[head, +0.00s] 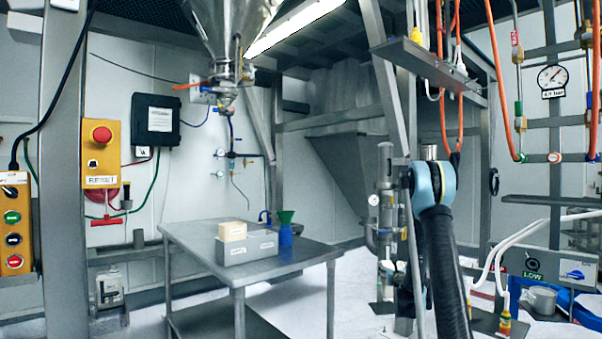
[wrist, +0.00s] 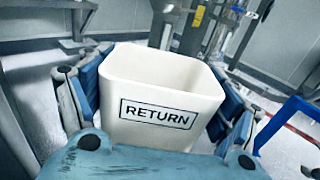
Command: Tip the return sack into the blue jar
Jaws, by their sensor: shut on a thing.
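The return sack (wrist: 150,138) is a white, open-topped, box-shaped container with a "RETURN" label. It fills the middle of the wrist view. My gripper (wrist: 160,92) is shut on it, with blue padded fingers along its left and right sides. The sack looks roughly upright; its bottom and any contents are hidden. In the head view, the blue jar (head: 285,238) stands on the steel table with a green funnel (head: 285,217) at its top. My gripper and the sack cannot be made out in the head view; my arm rises at the right, apart from the jar.
The steel table (head: 200,243) also carries a grey labelled box (head: 250,250) with a cream block (head: 232,231), left of the jar. A steel hopper (head: 225,30) hangs above. Pipework (head: 385,200) stands right of the table. A blue bar (wrist: 285,118) shows right of the sack.

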